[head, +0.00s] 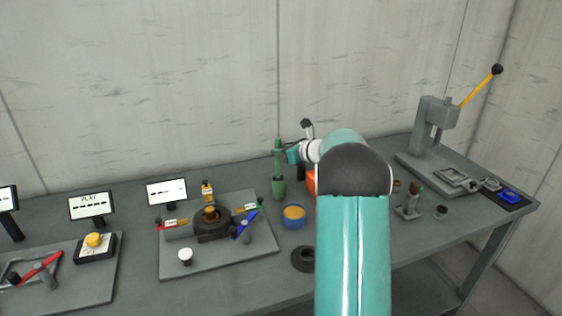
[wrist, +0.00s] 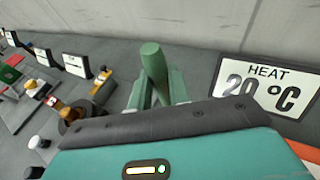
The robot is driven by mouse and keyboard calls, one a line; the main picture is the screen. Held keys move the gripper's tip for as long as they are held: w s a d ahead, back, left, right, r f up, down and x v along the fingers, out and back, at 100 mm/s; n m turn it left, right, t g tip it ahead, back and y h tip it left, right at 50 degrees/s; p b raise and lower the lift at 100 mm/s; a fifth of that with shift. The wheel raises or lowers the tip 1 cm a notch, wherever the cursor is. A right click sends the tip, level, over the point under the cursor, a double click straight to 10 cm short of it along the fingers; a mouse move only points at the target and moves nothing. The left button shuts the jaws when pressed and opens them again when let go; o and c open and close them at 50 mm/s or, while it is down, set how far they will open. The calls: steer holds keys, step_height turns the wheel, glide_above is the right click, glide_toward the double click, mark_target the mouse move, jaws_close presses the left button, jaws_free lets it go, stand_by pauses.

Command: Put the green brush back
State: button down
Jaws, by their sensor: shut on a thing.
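The green brush (head: 278,147) stands upright near the back wall, its handle up. My gripper (head: 286,154) is shut on it from the right. In the wrist view the brush handle (wrist: 153,64) rises just beyond my gripper's body, slightly tilted. A green cup-like holder (head: 278,188) stands on the table directly below the brush. The two line up in the head view. I cannot tell whether the brush's lower end is inside the holder or just above it. In the wrist view my gripper hides the brush's lower part.
A blue pot (head: 293,217) with tan contents stands in front of the holder. A grey board (head: 175,263) with a dark round fixture is to the left. A HEAT display (wrist: 268,87) is close on the right in the wrist view. A press (head: 436,125) stands far right.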

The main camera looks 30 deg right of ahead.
mark_target(278, 165)
steer(key=shift+f, duration=1.85)
steer(key=c, duration=1.3)
jaws_free()
